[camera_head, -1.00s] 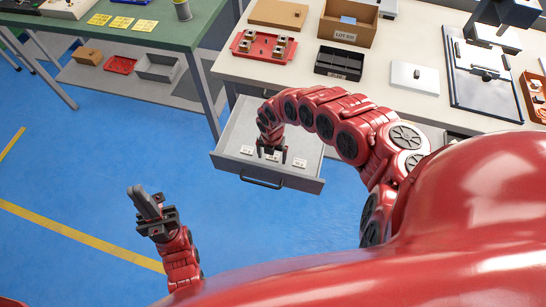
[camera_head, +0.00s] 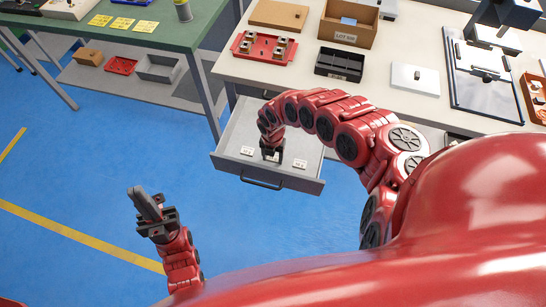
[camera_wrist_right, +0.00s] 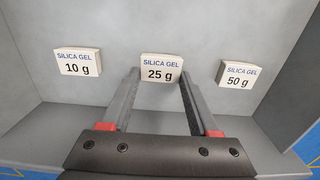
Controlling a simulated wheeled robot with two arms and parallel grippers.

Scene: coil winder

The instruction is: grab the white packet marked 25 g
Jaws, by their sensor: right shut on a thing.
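The white packet marked 25 g (camera_wrist_right: 162,67) stands in the middle of a row of three silica gel packets in an open grey drawer (camera_head: 232,137). My right gripper (camera_head: 271,156) is down in the drawer. In the right wrist view its fingers (camera_wrist_right: 161,75) are closed against both sides of the 25 g packet. In the head view the gripper hides that packet. The packet still appears level with its neighbours. My left gripper (camera_head: 148,203) is above the blue floor, away from the drawer; its finger gap is not clear.
The 10 g packet (camera_wrist_right: 78,62) stands left of the held one and the 50 g packet (camera_wrist_right: 238,74) right, with gaps between. The drawer's front wall and handle (camera_head: 262,184) are near. The workbench (camera_head: 385,93) overhangs the back, carrying trays and boxes.

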